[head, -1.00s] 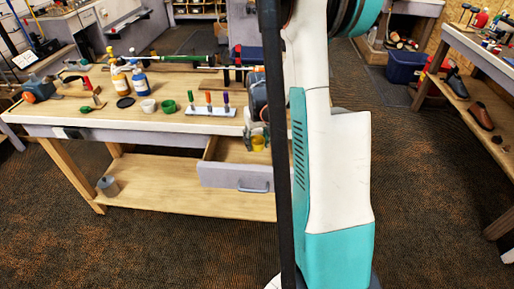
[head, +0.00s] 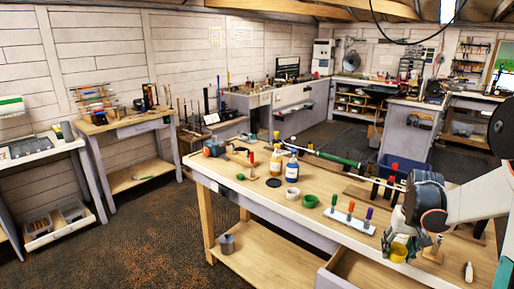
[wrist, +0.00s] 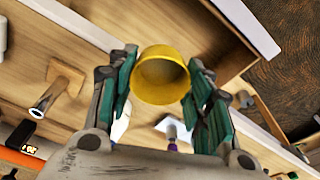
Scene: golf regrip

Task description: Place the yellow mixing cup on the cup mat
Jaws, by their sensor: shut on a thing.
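The yellow mixing cup (head: 399,252) is between the fingers of my gripper (head: 402,246), near the front edge of the workbench at the right of the head view. In the wrist view the cup (wrist: 160,80) shows its open mouth, and the green fingers of my gripper (wrist: 162,70) are shut on its sides. A flat black disc (head: 274,183), which looks like the cup mat, lies bare on the bench, well to the left of my gripper. It is not seen in the wrist view.
A white cup (head: 292,194) and a green cup (head: 310,201) stand right of the disc. Two bottles, one blue (head: 292,171), stand behind it. A white rack (head: 338,221) with coloured-handled tools stands between the cups and my gripper. A drawer (head: 345,283) is open below.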

